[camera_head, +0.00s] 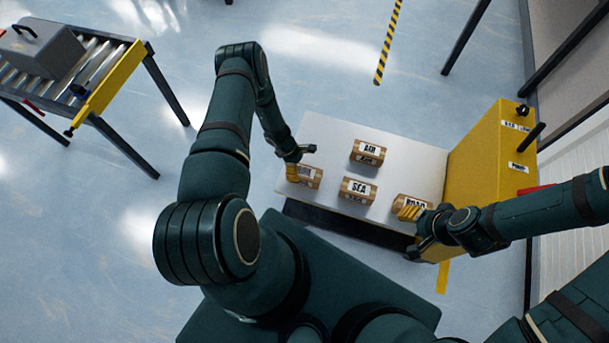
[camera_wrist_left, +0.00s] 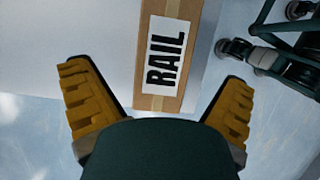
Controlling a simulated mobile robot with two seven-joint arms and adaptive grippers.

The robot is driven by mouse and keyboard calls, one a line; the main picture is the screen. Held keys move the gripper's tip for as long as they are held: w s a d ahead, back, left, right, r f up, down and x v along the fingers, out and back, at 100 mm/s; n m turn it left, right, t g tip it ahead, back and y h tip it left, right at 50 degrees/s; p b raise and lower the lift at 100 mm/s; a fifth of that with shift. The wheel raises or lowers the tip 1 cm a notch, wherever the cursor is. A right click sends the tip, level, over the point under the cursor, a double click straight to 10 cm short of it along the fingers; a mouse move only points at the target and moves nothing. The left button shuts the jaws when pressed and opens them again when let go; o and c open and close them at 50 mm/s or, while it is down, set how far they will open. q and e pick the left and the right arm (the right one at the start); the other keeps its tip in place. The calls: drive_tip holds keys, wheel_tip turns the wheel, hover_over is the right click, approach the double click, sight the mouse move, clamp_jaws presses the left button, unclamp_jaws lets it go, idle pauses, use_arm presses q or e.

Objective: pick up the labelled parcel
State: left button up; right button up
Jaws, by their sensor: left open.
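The RAIL parcel (camera_wrist_left: 166,52), a brown box with a white label, lies on the white tabletop (camera_head: 318,128). In the head view this parcel (camera_head: 311,177) is at the left, partly hidden by my left gripper (camera_head: 292,172). My left gripper is open, and in the left wrist view its yellow fingers (camera_wrist_left: 157,76) stand apart on either side of the parcel's near end. The AIR parcel (camera_head: 368,153), SEA parcel (camera_head: 358,190) and ROAD parcel (camera_head: 414,200) lie on the same tabletop. My right gripper (camera_head: 409,212) is at the ROAD parcel; its finger gap is unclear.
A yellow control box (camera_head: 490,150) with knobs stands at the tabletop's right side. A roller conveyor (camera_head: 110,85) carrying a grey case (camera_head: 40,48) is at the upper left. Open floor lies between the conveyor and the tabletop.

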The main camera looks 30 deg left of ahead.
sight(304, 171)
use_arm(q)
drive_tip(key=shift+b+x, duration=0.35)
drive_tip(key=shift+x, duration=2.45)
drive_tip(key=shift+s+d+r, duration=0.1)
drive_tip(key=shift+s+d, duration=0.05)
drive_tip(key=shift+f+b, duration=0.25)
drive_tip(key=shift+b, duration=0.2)
drive_tip(key=c, duration=1.3)
